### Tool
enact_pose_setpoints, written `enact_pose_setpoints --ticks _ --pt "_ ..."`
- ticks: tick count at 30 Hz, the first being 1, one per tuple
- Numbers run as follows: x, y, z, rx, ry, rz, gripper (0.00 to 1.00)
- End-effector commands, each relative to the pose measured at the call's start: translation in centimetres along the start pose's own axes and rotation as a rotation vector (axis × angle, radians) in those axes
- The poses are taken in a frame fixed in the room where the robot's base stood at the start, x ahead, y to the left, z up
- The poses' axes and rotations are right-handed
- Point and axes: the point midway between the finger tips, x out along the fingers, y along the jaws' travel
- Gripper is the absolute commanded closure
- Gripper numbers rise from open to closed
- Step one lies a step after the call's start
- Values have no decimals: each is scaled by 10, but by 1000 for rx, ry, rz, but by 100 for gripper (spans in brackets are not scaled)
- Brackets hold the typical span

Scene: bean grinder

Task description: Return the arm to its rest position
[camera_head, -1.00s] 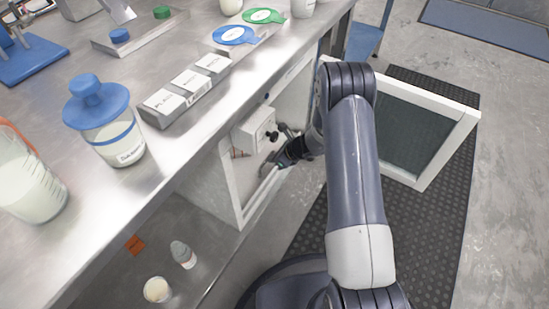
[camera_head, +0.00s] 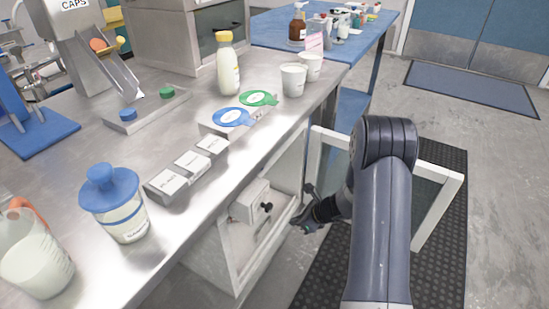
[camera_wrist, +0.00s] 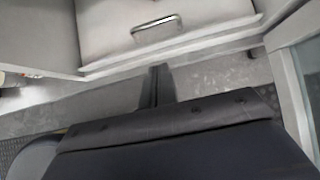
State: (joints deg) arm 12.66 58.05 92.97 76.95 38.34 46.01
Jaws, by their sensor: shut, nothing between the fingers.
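My gripper (camera_head: 303,212) is at the end of my arm, just outside the open front of the white cabinet (camera_head: 289,180) under the steel bench. In the wrist view its fingers (camera_wrist: 157,86) lie together, shut and empty. Beyond them is the cabinet's interior with a metal handle (camera_wrist: 157,25) on a pale surface. My arm comes up from the lower right of the head view and bends back at a dark joint. The rest position itself is not marked in any view.
The cabinet's framed glass door (camera_head: 437,205) stands open to the right, behind my arm. The steel bench (camera_head: 190,130) above holds a blue-lidded jar (camera_head: 117,205), grey labelled blocks (camera_head: 190,170) and cups (camera_head: 293,80). Grey floor (camera_head: 505,190) is clear at right.

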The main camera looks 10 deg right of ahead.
Motion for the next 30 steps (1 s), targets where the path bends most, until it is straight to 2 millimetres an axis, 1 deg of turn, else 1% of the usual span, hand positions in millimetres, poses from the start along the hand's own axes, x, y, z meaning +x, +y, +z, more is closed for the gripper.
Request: enact_pose_setpoints --ticks 7,11,14,25,26,27,30 --pt "1 0 0 0 0 0 100" --pt "11 0 -1 -2 1 1 100" --pt "26 0 -2 -1 1 1 100" --pt "99 1 -3 -2 1 2 100" --pt "104 1 -2 -2 0 2 100" --pt "106 2 2 -3 -1 1 100" --pt "114 5 7 0 0 0 100"
